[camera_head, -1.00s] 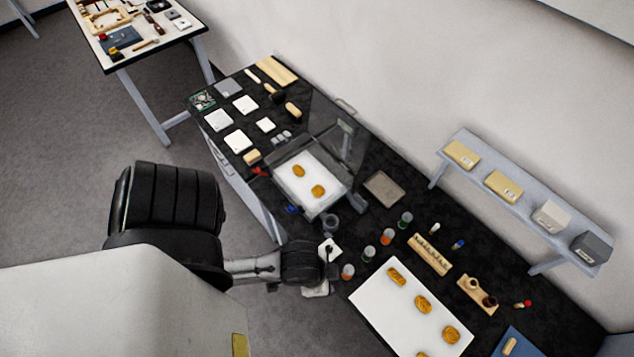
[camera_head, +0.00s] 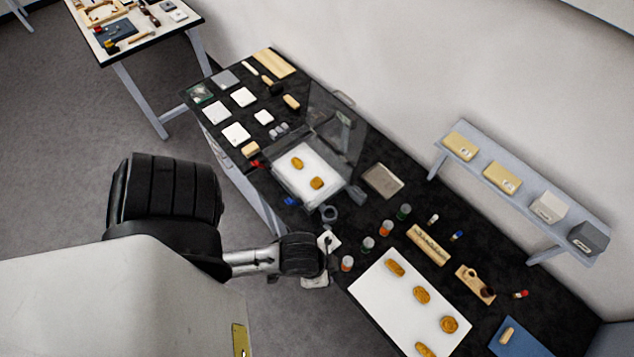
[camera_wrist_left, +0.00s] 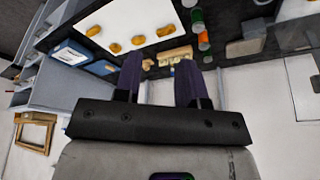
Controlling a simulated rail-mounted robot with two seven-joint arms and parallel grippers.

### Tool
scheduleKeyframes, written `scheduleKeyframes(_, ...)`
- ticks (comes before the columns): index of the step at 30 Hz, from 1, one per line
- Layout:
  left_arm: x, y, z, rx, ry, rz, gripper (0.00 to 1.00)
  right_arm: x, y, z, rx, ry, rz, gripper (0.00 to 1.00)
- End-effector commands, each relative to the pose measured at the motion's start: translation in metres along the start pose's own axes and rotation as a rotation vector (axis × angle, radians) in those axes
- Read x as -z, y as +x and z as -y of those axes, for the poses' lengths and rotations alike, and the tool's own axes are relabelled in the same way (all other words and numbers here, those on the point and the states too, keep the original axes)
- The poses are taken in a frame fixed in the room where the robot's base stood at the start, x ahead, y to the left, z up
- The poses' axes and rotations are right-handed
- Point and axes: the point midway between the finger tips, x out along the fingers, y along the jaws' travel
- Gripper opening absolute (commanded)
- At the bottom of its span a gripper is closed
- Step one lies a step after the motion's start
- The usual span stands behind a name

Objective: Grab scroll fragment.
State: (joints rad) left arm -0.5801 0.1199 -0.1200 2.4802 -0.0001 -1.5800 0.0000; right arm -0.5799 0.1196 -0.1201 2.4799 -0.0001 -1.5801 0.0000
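Several golden carved fragments lie on a white board (camera_head: 385,313) on the black bench, including an upper one (camera_head: 395,268), a middle one (camera_head: 421,295) and a lower one (camera_head: 449,325). I cannot tell which is the scroll fragment. Two more golden pieces (camera_head: 297,163) lie on a white surface in a clear-walled case. My left arm reaches in from the left, its end beside the bench edge; its fingers are not clear there. In the left wrist view my left gripper (camera_wrist_left: 160,62) has two dark fingers apart with nothing between them. The white board (camera_wrist_left: 150,18) shows beyond them. My right gripper is not in view.
The clear-walled case (camera_head: 345,135) stands up on the bench. Small jars (camera_head: 385,227), a wooden rack (camera_head: 428,245) and a wooden holder (camera_head: 474,284) stand near the board. A blue mat (camera_head: 520,345) lies at lower right. A wall shelf (camera_head: 520,190) holds boxes.

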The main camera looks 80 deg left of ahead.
Motion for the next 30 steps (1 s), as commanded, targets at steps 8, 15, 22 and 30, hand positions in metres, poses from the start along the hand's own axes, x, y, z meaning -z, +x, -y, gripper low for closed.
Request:
scheduleKeyframes(8, 0.0001, 0.0, 0.0, 0.0, 0.0, 0.0, 0.37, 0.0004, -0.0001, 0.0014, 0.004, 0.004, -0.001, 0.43)
scheduleKeyframes(15, 0.0001, 0.0, 0.0, 0.0, 0.0, 0.0, 0.47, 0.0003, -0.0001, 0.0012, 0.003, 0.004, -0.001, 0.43)
scheduleKeyframes(22, 0.0001, 0.0001, 0.0001, 0.0, 0.0, 0.0, 0.69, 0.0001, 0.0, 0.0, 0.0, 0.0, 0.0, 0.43)
scheduleKeyframes(30, 0.0001, 0.0001, 0.0, 0.0, 0.0, 0.0, 0.83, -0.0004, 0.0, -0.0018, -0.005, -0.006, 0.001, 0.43)
